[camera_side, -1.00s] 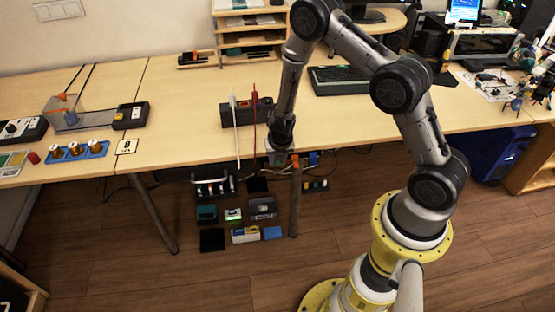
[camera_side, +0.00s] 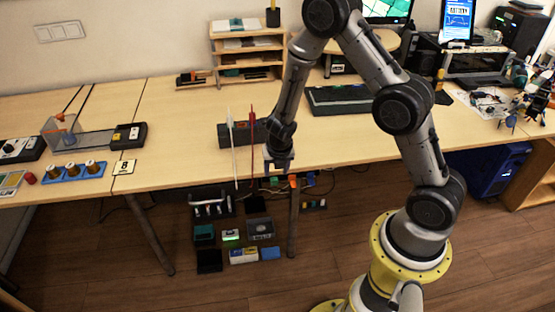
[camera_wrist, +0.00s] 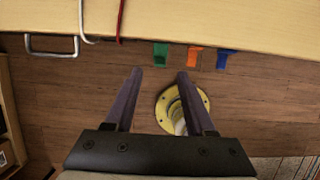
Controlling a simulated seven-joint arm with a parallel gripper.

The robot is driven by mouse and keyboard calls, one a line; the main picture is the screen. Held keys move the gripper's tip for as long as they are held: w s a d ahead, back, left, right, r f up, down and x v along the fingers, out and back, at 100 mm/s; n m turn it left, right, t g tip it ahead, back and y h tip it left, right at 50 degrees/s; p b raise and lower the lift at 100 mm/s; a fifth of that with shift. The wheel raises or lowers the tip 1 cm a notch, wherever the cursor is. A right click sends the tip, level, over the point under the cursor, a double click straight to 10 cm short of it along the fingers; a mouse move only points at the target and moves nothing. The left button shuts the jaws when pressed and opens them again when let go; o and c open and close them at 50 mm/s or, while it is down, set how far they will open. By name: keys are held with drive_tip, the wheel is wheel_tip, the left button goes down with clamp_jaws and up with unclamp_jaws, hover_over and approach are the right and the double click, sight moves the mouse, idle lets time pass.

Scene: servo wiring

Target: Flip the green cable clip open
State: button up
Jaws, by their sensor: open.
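The green cable clip (camera_wrist: 161,56) is at the table's front edge in the wrist view, left of an orange clip (camera_wrist: 194,57) and a blue clip (camera_wrist: 224,59). Whether its flap is open or closed is hard to tell. My gripper (camera_wrist: 159,73) is open and empty, its fingertips pointing toward the green clip and, in the picture, just short of it.
A white cable (camera_side: 233,150) and a red cable (camera_side: 252,140) hang over the front edge left of my gripper. A metal handle (camera_wrist: 50,53) is at the left in the wrist view. A table leg (camera_side: 293,220) stands below. Boxes lie on the floor underneath.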

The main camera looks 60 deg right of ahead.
drive_tip(key=v, duration=0.6)
drive_tip(key=shift+r, duration=0.25)
drive_tip(key=shift+s+a, duration=0.1)
drive_tip(key=shift+s, duration=0.05)
wheel_tip(320, 180, up, 12)
drive_tip(key=w+m+t, duration=0.1)
drive_tip(key=m+t, duration=0.1)
drive_tip(key=t, duration=0.1)
drive_tip(key=s+r+m+t, duration=0.2)
drive_tip(key=s+r+m, duration=0.5)
drive_tip(key=r, duration=0.3)
drive_tip(key=s+a+m+g+y, duration=0.1)
drive_tip(key=s+a+m, duration=0.2)
drive_tip(key=s+m, duration=0.5)
drive_tip(key=s+a+m+g+y, duration=0.1)
drive_tip(key=s+a+m, duration=0.2)
drive_tip(key=s+m, duration=0.5)
drive_tip(key=shift+s+a+r+m+y, duration=0.2)
drive_tip(key=shift+s+r+m+y, duration=0.1)
drive_tip(key=shift+m, duration=0.7)
